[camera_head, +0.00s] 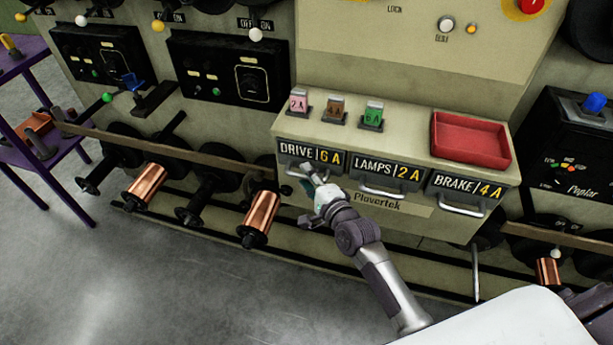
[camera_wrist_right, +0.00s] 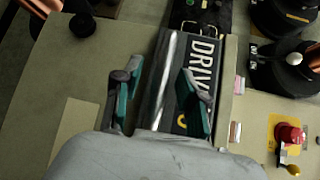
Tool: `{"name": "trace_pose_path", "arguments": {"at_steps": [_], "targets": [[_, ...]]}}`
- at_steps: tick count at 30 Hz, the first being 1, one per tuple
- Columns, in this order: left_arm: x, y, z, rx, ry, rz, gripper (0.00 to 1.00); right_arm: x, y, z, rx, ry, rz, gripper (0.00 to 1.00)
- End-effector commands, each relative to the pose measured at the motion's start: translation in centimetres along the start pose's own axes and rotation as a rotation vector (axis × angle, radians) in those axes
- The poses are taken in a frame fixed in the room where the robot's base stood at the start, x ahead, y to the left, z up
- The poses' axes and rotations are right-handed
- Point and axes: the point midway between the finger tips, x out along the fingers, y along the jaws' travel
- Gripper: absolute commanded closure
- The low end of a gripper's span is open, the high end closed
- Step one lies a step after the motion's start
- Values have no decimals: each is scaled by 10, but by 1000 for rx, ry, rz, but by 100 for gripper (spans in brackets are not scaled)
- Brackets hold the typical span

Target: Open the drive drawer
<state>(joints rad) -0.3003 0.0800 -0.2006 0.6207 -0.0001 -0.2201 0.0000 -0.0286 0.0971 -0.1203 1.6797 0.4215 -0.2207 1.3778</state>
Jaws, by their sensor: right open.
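The drive drawer (camera_head: 311,155) has a black front marked "DRIVE 6 A" and is the leftmost of three drawers in the beige cabinet. Its front looks flush with the other drawers. My right gripper (camera_head: 309,177) is at this drawer's handle and partly hides it in the head view. In the right wrist view the drive drawer (camera_wrist_right: 205,65) shows close up, and its silver bar handle (camera_wrist_right: 166,72) runs between the open teal fingers of my right gripper (camera_wrist_right: 158,90). I cannot tell whether the fingers touch the handle. My left gripper is not in view.
The lamps drawer (camera_head: 386,171) and brake drawer (camera_head: 467,190) are to the right, with protruding handles. Fuses and a red tray (camera_head: 470,140) are on the ledge above. Copper spools (camera_head: 259,218) stick out at the left. The floor (camera_head: 170,290) in front is clear.

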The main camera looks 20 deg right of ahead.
Motion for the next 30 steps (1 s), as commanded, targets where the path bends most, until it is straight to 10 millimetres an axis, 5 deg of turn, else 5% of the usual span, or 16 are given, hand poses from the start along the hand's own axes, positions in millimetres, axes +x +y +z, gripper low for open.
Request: {"name": "trace_pose_path", "arguments": {"at_steps": [11, 18, 30], "targets": [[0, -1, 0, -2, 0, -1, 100, 6, 0, 0, 0, 0, 0, 59], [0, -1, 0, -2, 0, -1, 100, 6, 0, 0, 0, 0, 0, 99], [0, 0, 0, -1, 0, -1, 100, 5, 0, 0, 0, 0, 1, 100]]}}
